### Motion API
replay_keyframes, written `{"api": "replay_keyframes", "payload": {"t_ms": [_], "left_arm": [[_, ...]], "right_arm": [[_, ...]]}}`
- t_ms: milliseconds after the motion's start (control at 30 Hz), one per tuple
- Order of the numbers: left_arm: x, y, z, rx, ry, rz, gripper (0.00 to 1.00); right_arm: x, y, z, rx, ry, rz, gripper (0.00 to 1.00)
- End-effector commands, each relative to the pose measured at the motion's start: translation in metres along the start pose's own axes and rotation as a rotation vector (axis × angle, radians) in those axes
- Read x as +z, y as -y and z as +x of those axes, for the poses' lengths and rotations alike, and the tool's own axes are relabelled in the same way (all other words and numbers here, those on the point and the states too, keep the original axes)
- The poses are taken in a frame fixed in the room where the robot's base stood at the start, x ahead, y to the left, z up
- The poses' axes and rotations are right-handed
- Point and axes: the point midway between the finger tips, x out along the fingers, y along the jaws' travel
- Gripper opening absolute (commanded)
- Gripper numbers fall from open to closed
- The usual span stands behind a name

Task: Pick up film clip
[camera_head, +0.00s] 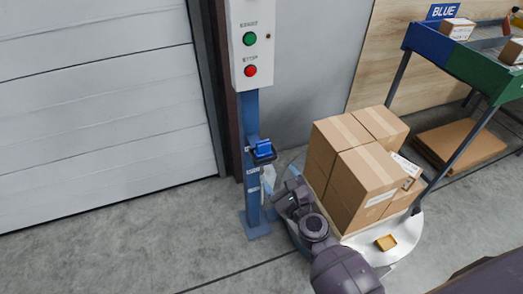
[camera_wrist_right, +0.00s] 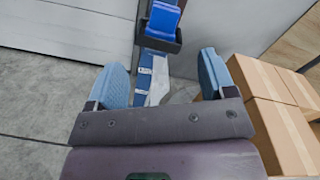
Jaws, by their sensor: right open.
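A blue block-like piece (camera_head: 263,147) sits in a dark holder (camera_head: 264,158) on the blue post (camera_head: 253,190); it may be the film clip, but I cannot tell for sure. It also shows at the top of the right wrist view (camera_wrist_right: 163,17), beyond the fingertips. My right gripper (camera_head: 284,184) is below and slightly right of the holder. In the right wrist view my right gripper (camera_wrist_right: 163,72) is open, its two blue pads wide apart, with nothing held between them. My left gripper is not in view.
Stacked cartons (camera_head: 365,175) stand on a round pale turntable (camera_head: 405,240) right of my right arm. A small yellow piece (camera_head: 386,242) lies on the turntable. A control box (camera_head: 251,45) tops the post. A sorting rack (camera_head: 450,60) stands at right. Floor at left is clear.

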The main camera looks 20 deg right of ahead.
Motion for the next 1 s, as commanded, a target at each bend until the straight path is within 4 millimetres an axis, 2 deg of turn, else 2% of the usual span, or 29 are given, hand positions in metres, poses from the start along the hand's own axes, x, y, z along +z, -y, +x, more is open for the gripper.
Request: {"api": "replay_keyframes", "payload": {"t_ms": [100, 300, 633, 1000], "left_arm": [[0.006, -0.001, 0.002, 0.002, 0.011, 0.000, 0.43], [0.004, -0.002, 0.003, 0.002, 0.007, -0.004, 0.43], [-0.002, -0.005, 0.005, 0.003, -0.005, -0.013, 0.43], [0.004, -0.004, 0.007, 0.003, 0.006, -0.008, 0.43]], "right_arm": [[0.001, -0.001, 0.019, -0.030, 0.003, 0.245, 0.77], [0.005, -0.001, 0.035, -0.050, 0.009, 0.427, 0.77], [0.004, 0.001, 0.077, -0.051, 0.008, 0.436, 0.77], [0.004, 0.005, 0.102, -0.050, 0.009, 0.433, 0.77]]}}
